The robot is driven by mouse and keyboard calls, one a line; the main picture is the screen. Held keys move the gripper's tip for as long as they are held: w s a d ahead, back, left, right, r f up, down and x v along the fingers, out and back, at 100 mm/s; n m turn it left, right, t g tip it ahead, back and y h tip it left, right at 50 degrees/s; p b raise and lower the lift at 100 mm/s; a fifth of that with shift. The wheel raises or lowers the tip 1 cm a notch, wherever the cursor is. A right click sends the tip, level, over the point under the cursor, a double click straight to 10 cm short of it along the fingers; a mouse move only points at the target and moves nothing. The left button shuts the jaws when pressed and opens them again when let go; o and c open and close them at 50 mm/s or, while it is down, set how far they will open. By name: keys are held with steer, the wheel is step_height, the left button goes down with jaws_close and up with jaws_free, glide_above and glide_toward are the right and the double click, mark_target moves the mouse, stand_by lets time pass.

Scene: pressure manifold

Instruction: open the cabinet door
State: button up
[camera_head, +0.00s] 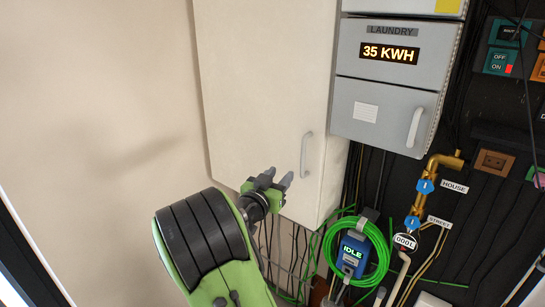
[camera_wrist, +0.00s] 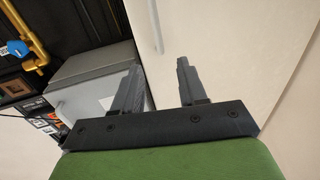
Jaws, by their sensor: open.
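The tall cream cabinet door (camera_head: 265,90) is closed in the head view, with a pale vertical bar handle (camera_head: 306,155) near its lower right edge. My gripper (camera_head: 279,179) is open and empty, just left of and slightly below the handle in the picture. In the wrist view my gripper's two dark fingers (camera_wrist: 157,82) are apart, with the cream door (camera_wrist: 225,40) beyond them. The handle shows there as a thin pale bar (camera_wrist: 155,25) above the fingers, partly cut by the frame's top edge. I cannot tell how far the fingertips are from the door.
A grey laundry meter box (camera_head: 385,85) with its own handle stands right of the cabinet. Below are a blue device (camera_head: 353,254) with a coiled green cable (camera_head: 383,262), brass pipes (camera_head: 421,195) and hanging wires. The bare wall (camera_head: 90,90) at left is clear.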

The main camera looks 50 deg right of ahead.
mark_target(303, 152)
steer(key=p+x, duration=0.5)
steer(key=x, duration=1)
steer(key=shift+s+d, duration=0.15)
jaws_close()
